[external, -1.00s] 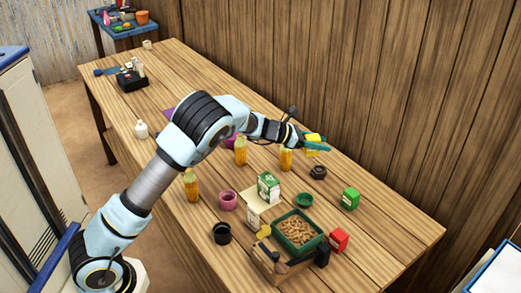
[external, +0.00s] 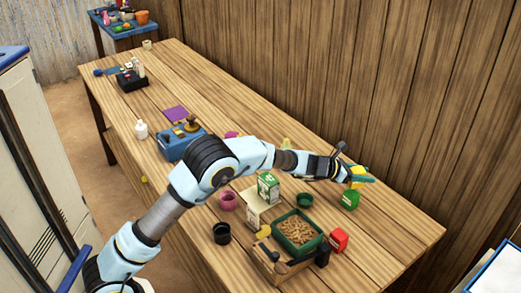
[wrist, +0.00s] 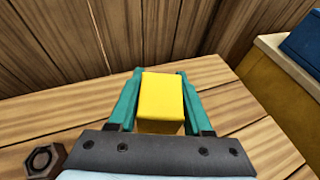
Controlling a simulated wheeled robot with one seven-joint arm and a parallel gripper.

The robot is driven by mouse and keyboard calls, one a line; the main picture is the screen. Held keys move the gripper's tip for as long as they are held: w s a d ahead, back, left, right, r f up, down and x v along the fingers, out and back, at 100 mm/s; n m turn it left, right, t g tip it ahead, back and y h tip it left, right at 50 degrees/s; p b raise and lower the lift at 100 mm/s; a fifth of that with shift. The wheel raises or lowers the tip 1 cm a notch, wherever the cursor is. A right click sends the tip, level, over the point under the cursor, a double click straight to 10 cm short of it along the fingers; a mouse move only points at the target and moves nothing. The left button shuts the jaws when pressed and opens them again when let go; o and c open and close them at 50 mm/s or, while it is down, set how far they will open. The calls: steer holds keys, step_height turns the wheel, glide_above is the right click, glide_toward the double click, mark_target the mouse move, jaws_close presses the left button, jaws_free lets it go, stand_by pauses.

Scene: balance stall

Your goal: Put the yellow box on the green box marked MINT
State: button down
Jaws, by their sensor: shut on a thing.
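My gripper (external: 362,179) is shut on the yellow box (external: 357,170), held between its teal fingers. In the wrist view the yellow box (wrist: 162,98) sits upright between the fingers. A plain-looking green box (external: 350,200) stands on the table just below the gripper in the external view; whether the yellow box touches it I cannot tell. It is hidden in the wrist view. A green and white carton (external: 268,187) stands further left. The lettering on both is too small to read, so I cannot tell which is marked MINT.
A green tray of brown pieces (external: 319,242), a red box (external: 339,240), a green bowl (external: 304,200), a pink cup (external: 228,201) and a black cup (external: 222,233) stand nearby. A dark hexagonal ring (wrist: 44,160) lies left of my gripper. The wooden wall rises behind.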

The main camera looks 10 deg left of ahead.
step_height(320, 180, down, 4)
steer(key=shift+r, duration=0.2)
steer(key=shift+c, duration=1.6)
jaws_free()
steer(key=b+v, duration=0.2)
steer(key=v, duration=1)
steer(key=shift+b, duration=0.3)
steer(key=shift+a, duration=0.1)
